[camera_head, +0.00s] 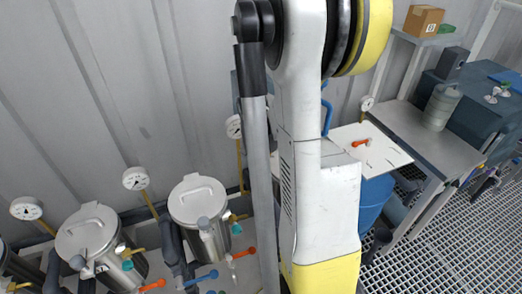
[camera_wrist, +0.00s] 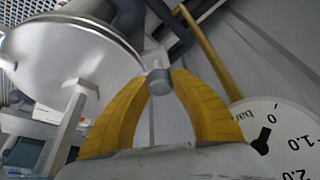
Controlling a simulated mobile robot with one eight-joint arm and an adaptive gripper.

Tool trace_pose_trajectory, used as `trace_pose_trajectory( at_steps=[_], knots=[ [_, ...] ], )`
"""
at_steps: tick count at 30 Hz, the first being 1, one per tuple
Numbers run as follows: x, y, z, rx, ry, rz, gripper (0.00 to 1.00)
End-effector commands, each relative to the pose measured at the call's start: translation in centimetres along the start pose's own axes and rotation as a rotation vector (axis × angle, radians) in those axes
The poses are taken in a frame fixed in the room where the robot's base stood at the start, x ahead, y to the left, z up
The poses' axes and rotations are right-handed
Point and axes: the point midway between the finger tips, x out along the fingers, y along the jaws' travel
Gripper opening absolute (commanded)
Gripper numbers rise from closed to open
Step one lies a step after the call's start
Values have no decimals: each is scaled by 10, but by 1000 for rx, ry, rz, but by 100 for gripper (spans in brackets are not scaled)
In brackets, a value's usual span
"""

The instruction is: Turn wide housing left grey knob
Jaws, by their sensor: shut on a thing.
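In the wrist view my gripper (camera_wrist: 158,74) has two curved yellow fingers. Their tips are closed on a small grey knob (camera_wrist: 159,86), seen end-on between them. The knob sits close to the rim of a round, shiny metal lid (camera_wrist: 75,62) with a bar handle. In the head view my arm fills the middle and the gripper is hidden, so I cannot tell which vessel this is. Two metal vessels with lids, one at the left (camera_head: 88,232) and one nearer the middle (camera_head: 198,200), show there, with grey-blue knobs on their fronts.
A dial gauge (camera_wrist: 265,138) marked bar is close beside the right finger. In the head view, orange and blue valve handles stick out below the vessels. A white panel (camera_head: 385,155), a grey bench (camera_head: 410,125) and a cardboard box (camera_head: 423,20) stand at the right. Grating floor (camera_head: 450,240) is open there.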

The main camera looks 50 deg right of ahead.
Motion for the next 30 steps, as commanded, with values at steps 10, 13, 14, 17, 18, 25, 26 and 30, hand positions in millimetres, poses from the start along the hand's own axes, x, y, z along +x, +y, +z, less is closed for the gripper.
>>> trace_pose_trajectory(
  at_steps=[10, 13, 14, 17, 18, 25, 26, 30],
  knots=[
    [0, 0, -1, 0, 3, 0, 40],
    [0, 0, -1, -1, 2, 0, 52],
    [0, 0, -1, -1, 2, 0, 52],
    [0, 0, -1, -1, 1, 0, 52],
    [0, 0, -1, -1, 1, 0, 52],
    [-12, 0, 0, -2, 1, 0, 52],
    [-17, 0, 0, -2, 1, 0, 52],
    [-44, 0, 0, -2, 1, 0, 52]
  ],
)
